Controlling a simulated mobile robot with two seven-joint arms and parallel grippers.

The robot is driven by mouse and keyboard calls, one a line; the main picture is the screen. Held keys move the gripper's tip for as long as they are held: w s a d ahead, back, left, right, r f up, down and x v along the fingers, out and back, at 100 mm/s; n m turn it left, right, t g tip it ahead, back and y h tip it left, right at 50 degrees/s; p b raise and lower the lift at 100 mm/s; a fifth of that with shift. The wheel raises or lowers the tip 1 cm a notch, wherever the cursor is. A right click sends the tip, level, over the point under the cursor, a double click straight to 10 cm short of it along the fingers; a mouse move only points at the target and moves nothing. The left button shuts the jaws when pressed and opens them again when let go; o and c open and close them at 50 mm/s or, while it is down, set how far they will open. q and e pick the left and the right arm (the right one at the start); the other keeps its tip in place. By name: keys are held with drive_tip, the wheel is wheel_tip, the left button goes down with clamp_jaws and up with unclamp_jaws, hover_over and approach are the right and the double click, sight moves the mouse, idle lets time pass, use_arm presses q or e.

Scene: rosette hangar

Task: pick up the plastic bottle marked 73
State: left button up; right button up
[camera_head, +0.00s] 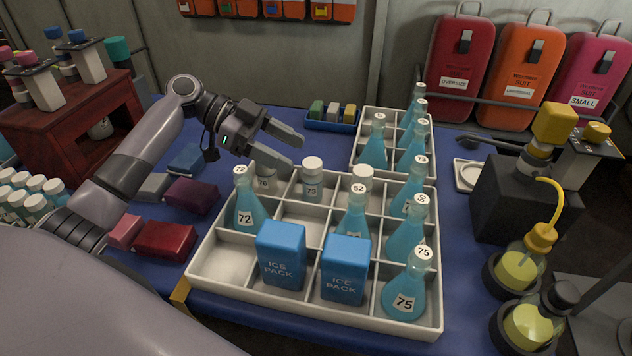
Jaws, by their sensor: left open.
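The plastic bottle marked 73 (312,188) is a small pale bottle with a white cap. It stands upright in a back-row compartment of the white divided crate (222,262). My left gripper (292,152) is open and empty, with its fingers pointing right. In the picture its fingertips are just above and left of the bottle's cap, apart from it. Another pale bottle, marked 76 (264,180), stands to the left, partly behind the gripper. My right gripper is out of view.
Blue flasks marked 72 (246,212), 52 (355,222) and 75 (405,296) stand in the crate. Two blue ice packs (281,256) (345,270) fill front compartments. A second crate (361,157) with flasks stands behind. Boxes (190,196) lie left on the blue table.

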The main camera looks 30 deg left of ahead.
sight(309, 162)
use_arm(q)
drive_tip(key=x, duration=0.6)
drive_tip(key=shift+s+r, duration=0.1)
drive_tip(key=shift+s, duration=0.05)
drive_tip(key=c, duration=1.1)
